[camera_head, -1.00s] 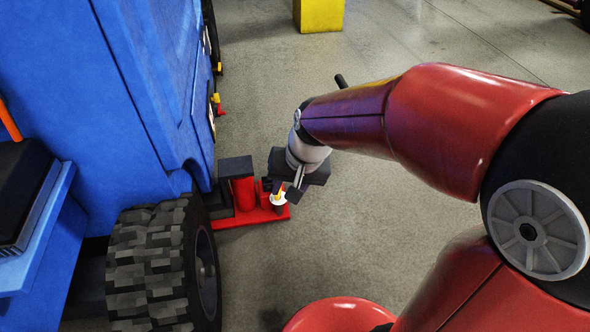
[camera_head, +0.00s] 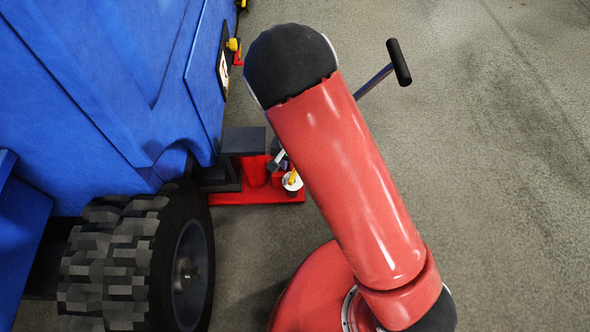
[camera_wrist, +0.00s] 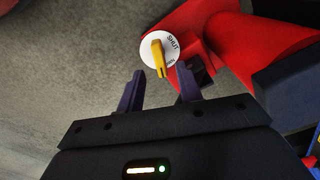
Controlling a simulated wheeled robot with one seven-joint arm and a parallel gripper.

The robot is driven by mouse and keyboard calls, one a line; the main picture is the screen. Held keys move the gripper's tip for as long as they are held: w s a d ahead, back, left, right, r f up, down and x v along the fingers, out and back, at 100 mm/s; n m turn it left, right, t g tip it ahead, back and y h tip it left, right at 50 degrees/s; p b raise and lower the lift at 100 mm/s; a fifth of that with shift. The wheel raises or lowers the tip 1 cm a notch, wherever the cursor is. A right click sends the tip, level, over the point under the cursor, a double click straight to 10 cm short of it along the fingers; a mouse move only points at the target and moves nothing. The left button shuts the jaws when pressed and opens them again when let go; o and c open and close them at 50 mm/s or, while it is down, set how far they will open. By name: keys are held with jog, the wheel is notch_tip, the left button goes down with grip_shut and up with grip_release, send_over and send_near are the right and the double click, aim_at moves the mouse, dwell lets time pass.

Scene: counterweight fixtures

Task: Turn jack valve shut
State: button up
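The red floor jack (camera_head: 228,198) sits on the floor beside the blue machine's wheel. Its valve is a white round dial (camera_wrist: 153,40) with a yellow lever (camera_wrist: 159,58); the dial also shows in the head view (camera_head: 293,186). "SHUT" is printed on the dial's right side, with another small marking below it. In the wrist view the lever points down toward my gripper (camera_wrist: 160,76). My gripper is open, its two dark fingers on either side of the lever's tip, with no clear contact. In the head view my arm hides most of the gripper.
The blue machine (camera_head: 110,90) and its large black tire (camera_head: 110,262) stand close on the left. A dark block (camera_head: 243,141) tops the jack. A black-gripped bar (camera_head: 398,62) sticks up behind my arm. The floor at right is clear.

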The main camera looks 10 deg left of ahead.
aim_at(293, 174)
notch_tip(293, 174, down, 4)
jog(key=shift+f+b, duration=0.2)
jog(key=shift+b, duration=0.25)
grip_shut()
